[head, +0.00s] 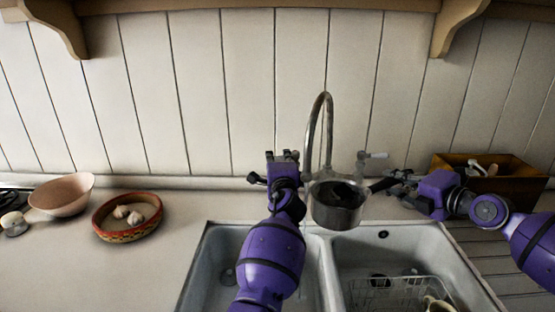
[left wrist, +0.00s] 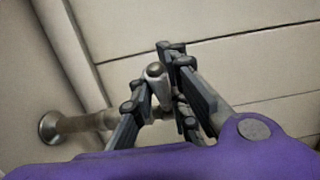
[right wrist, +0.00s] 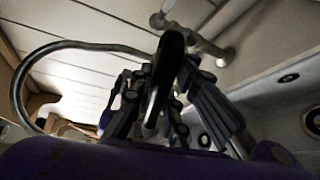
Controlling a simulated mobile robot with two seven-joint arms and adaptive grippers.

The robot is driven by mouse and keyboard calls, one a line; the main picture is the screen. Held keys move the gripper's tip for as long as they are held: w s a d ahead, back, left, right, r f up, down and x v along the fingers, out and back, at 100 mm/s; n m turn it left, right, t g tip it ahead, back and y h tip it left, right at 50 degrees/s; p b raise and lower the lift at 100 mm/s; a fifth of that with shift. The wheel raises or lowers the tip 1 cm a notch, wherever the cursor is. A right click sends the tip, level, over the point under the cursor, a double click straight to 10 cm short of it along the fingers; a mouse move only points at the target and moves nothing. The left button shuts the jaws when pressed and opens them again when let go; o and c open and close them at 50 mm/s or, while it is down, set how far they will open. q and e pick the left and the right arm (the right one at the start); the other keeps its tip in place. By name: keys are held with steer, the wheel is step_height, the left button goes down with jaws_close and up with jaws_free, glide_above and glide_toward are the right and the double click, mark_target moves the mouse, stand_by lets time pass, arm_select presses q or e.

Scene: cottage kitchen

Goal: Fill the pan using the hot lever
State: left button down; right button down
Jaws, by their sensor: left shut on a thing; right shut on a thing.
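The saucepan (head: 338,214) is grey metal with a dark inside and hangs level above the sink's divider, close to the tap (head: 327,105). My right gripper (head: 397,180) is shut on the pan's black handle (right wrist: 165,75), to the right of the pan. My left gripper (head: 283,160) is at the left side of the tap, shut on a metal lever (left wrist: 156,72) whose rounded end shows between the fingers in the left wrist view. The other lever (head: 376,155), with a pale end, stands free on the right. No water stream can be made out.
The double sink (head: 212,262) lies below, with a wire rack (head: 385,292) and a cup (head: 438,305) in the right basin. A patterned bowl with garlic (head: 128,217) and a pink bowl (head: 62,194) stand left. A wooden box (head: 520,186) stands behind my right arm.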

arm_select(q)
steer(key=shift+f, duration=0.2)
steer(key=c, duration=1.7)
jaws_free()
steer(key=shift+s, duration=0.1)
steer(key=shift+c, duration=0.2)
steer(key=shift+r, duration=0.1)
